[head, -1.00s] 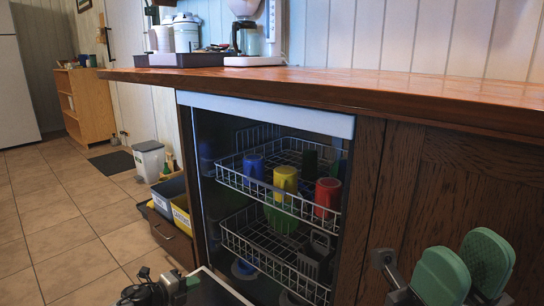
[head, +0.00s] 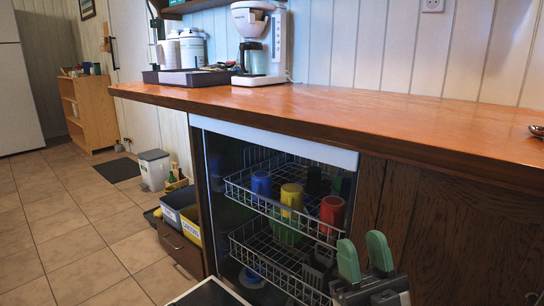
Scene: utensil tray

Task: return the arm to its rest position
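My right gripper (head: 364,252) is at the lower right, in front of the cabinet beside the dishwasher. Its two green finger pads point up with a gap between them, and nothing shows between them. It is below the counter edge and apart from the racks as far as I can tell. My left gripper is out of view. A dark utensil tray (head: 165,78) sits on the wooden counter (head: 330,108) at the far left end, with small items in it that are too small to make out.
The open dishwasher has an upper rack (head: 235,190) with a blue cup (head: 261,184), a yellow cup (head: 291,196) and a red cup (head: 331,212). A shiny metal item (head: 537,131) lies at the counter's right edge. Floor at left is mostly clear.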

